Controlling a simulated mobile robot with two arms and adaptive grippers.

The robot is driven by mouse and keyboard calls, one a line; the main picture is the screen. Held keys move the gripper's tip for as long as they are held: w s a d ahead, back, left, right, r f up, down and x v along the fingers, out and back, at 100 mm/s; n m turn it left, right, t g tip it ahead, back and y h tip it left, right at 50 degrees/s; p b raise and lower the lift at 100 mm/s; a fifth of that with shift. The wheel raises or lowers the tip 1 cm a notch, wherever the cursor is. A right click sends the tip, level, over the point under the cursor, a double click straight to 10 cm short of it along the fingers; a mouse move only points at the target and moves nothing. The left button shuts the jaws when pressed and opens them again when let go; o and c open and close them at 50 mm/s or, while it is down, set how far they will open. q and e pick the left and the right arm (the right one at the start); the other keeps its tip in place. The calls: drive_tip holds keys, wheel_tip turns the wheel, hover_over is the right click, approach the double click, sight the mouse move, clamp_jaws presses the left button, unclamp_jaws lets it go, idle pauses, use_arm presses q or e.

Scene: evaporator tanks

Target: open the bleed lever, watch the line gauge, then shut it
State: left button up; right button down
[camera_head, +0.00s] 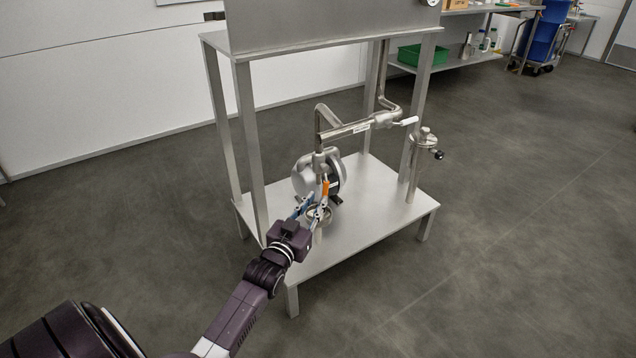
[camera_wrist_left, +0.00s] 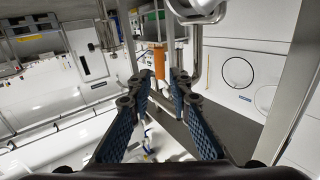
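An orange lever handle (camera_head: 326,188) hangs down from the steel pipework in front of the pump (camera_head: 305,178) on the stand's lower shelf. I take it to be the bleed lever. My left gripper (camera_head: 313,203) is at this handle, its blue-padded fingers apart. In the left wrist view the orange handle (camera_wrist_left: 158,62) shows near the tips of my open left gripper (camera_wrist_left: 160,82); I cannot tell whether it is between them, and neither pad visibly presses on it. A round dial (camera_head: 433,2), possibly the line gauge, is cut off at the top edge, its reading unseen. My right gripper is out of view.
The stand's legs (camera_head: 251,150) and the horizontal pipe (camera_head: 345,130) surround the work space. A white-handled valve (camera_head: 408,121) and a short post with a black knob (camera_head: 439,154) stand to the right. A green crate (camera_head: 415,54) is on a rear shelf. The floor around is clear.

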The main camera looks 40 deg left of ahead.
sight(325, 189)
use_arm(q)
drive_tip(key=w, duration=0.2)
drive_tip(key=w+b, duration=0.1)
drive_tip(key=w, duration=0.1)
drive_tip(key=w+a+b, duration=0.1)
drive_tip(key=w, duration=0.1)
drive_tip(key=shift+f, duration=0.15)
drive_tip(key=shift+w+a+b, duration=0.15)
drive_tip(key=shift+w+b, duration=0.25)
drive_tip(key=shift+w, duration=0.15)
drive_tip(key=shift+c, duration=0.4)
clamp_jaws()
